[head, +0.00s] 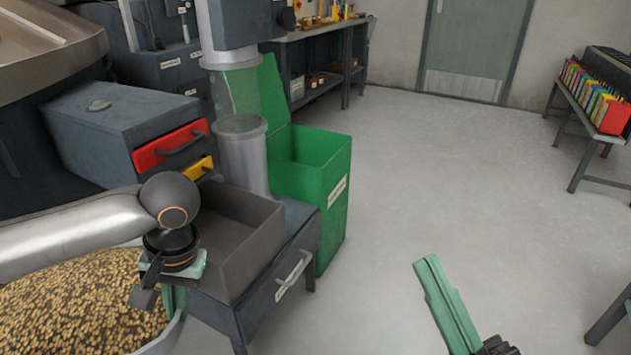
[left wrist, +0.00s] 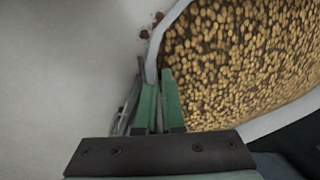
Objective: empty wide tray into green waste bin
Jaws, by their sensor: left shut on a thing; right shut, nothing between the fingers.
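A wide tray (head: 168,340) with a pale rim, full of tan nut-like pieces, is at the lower left of the head view, cut off by the frame. Its rim (left wrist: 152,62) also shows in the left wrist view. My left gripper (head: 172,302) points down and is shut on this rim; its green fingers show in the left wrist view (left wrist: 160,85). I cannot tell whether the tray is lifted. The green waste bin (head: 325,160) stands upright on the floor at centre, lid open. My right gripper (head: 430,265) is shut and empty, over clear floor.
A grey open box (head: 270,225) sits on a low stand with a handled drawer (head: 295,275), between the tray and the bin. A clear vertical tube (head: 243,165) stands behind it. A dark cabinet (head: 90,140) has red and yellow drawers. Floor right of the bin is free.

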